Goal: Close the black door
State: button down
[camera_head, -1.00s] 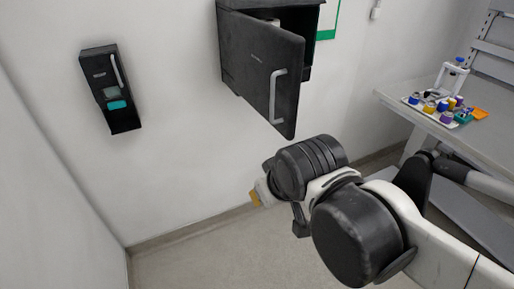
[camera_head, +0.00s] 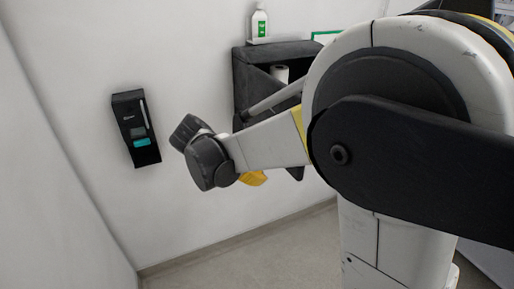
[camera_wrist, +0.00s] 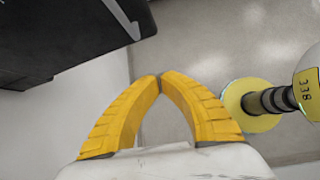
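The black door (camera_head: 262,86) belongs to a black wall cabinet (camera_head: 240,62) and stands open, with a white roll (camera_head: 280,73) showing inside. My arm hides most of the door and its handle in the head view. My gripper (camera_head: 253,178) shows only as a bit of yellow low beside the door. In the wrist view my gripper (camera_wrist: 160,76) has its yellow fingertips together, with nothing between them. A black surface with a pale strip, seemingly the door (camera_wrist: 65,35), fills the upper left there, apart from the fingertips.
A black dispenser (camera_head: 136,130) hangs on the wall at left. A green-labelled white bottle (camera_head: 260,24) stands above the cabinet. Grey floor (camera_head: 230,265) below is clear. My own arm covers the right of the head view.

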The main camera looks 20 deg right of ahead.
jog(key=w+d+f+n+h+b, duration=0.1)
jog(key=w+d+f, duration=0.1)
jog(key=d+f, duration=0.5)
jog(key=d, duration=0.3)
jog(key=shift+w+d, duration=0.15)
jog(key=shift+d, duration=0.25)
jog(key=shift+d+n, duration=0.1)
jog(key=shift+n, duration=0.2)
